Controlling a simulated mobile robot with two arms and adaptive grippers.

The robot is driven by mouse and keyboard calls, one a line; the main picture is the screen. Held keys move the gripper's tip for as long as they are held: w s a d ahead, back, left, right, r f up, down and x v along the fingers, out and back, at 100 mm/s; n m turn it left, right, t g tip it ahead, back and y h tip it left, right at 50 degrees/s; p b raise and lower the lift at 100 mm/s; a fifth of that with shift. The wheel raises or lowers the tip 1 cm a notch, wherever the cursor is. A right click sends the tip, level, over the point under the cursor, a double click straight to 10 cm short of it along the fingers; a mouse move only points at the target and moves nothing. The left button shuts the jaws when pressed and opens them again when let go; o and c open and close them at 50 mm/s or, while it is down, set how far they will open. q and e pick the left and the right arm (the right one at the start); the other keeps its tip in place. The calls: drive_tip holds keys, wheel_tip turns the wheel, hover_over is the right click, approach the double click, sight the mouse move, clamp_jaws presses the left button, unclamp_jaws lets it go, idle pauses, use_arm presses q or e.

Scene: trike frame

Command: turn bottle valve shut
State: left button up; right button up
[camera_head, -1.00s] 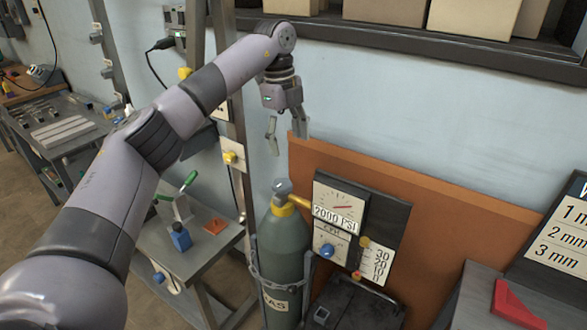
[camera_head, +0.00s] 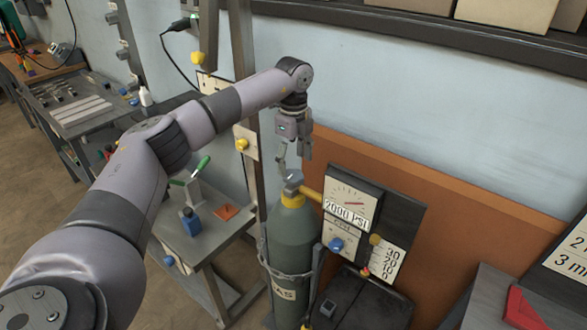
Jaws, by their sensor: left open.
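A dark green gas bottle (camera_head: 290,245) stands upright, strapped, with a yellow collar at its neck. The grey bottle valve (camera_head: 293,181) sits on its top. My left gripper (camera_head: 293,162) points down just above the valve, with its fingers apart and nothing between them. One fingertip shows close to the valve; I cannot tell whether it touches. A gauge panel (camera_head: 352,203) reading 2000 PSI is joined to the bottle by a yellow fitting to the right of the valve. My right gripper is out of view.
An orange board (camera_head: 455,215) stands behind the bottle. A grey side table (camera_head: 207,237) on the left holds a blue bottle (camera_head: 191,221) and a green-handled tool. A metal post (camera_head: 243,90) rises left of the bottle. A dark shelf (camera_head: 440,35) with boxes hangs above.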

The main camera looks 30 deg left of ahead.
sight(293, 174)
use_arm(q)
drive_tip(key=shift+f, duration=1.9)
drive_tip(key=shift+c, duration=0.5)
drive_tip(key=c, duration=1.1)
